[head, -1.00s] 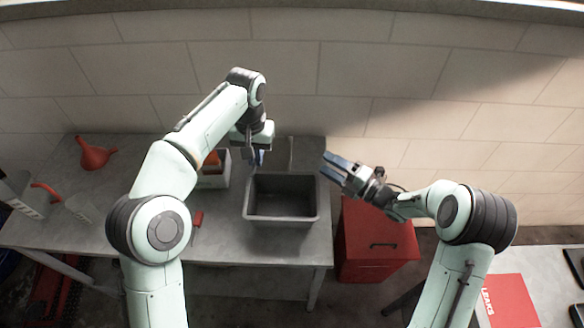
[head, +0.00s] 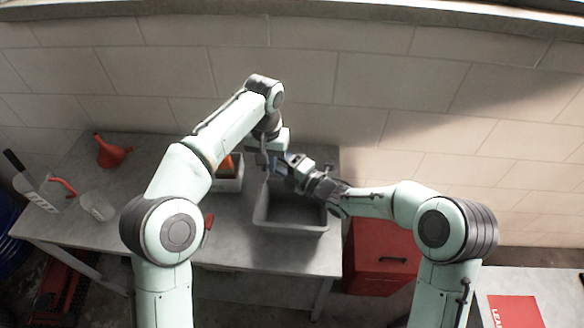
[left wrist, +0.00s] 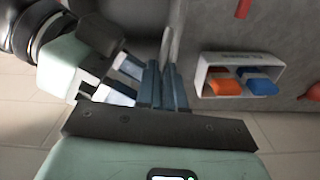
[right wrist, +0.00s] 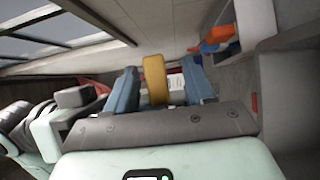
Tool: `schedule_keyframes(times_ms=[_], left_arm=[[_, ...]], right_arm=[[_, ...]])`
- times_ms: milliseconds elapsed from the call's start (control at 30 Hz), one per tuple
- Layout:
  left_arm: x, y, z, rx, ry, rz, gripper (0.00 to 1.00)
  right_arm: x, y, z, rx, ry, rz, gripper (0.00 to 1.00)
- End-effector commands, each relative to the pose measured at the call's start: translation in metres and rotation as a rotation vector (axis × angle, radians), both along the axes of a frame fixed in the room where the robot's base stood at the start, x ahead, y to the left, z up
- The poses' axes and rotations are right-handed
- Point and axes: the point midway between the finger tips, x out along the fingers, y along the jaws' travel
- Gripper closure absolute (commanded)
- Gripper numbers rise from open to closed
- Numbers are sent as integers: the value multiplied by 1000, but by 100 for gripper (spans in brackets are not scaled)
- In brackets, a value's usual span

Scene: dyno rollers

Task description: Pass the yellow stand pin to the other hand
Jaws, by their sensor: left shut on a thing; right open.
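The yellow stand pin (right wrist: 155,78) shows in the right wrist view as an upright yellow piece between the fingers of my right gripper (right wrist: 160,88). My right gripper (head: 286,164) is open around it, with a finger on each side. My left gripper (head: 267,162) is shut on the pin, above the back left of the grey bin. In the left wrist view the left fingers (left wrist: 165,86) are close together and hide the pin. The right gripper (left wrist: 122,80) reaches in from the left there. The pin is too small to make out in the head view.
The open grey bin (head: 290,229) stands below both grippers. A white box (head: 229,186) with orange and blue things (left wrist: 257,74) is just left of it. A red cabinet (head: 378,260) is right of the table.

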Motion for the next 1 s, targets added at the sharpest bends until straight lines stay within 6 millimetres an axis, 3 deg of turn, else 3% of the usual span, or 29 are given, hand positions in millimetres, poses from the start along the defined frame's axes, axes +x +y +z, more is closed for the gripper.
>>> schedule_keyframes(times_ms=[200, 567, 733, 800, 833, 900, 1000], left_arm=[[0, 0, 0, 0, -1, 0, 100], [0, 0, 0, 0, -1, 0, 100], [0, 0, 1, 0, -1, 0, 100], [0, 0, 1, -1, -2, 0, 100], [0, 0, 1, -1, -2, 0, 82], [0, 0, 1, -1, -2, 0, 62], [0, -1, 1, -2, -2, -2, 62]], right_arm=[[15, 18, 1, 1, -1, 0, 47], [18, 22, 0, 1, 1, -1, 47], [18, 21, 0, 0, 1, -1, 98], [18, 21, -1, -2, 3, -1, 98], [18, 21, -1, -2, 3, -1, 100], [18, 21, -1, -2, 3, -1, 100], [17, 22, 0, -1, 2, 0, 100]])
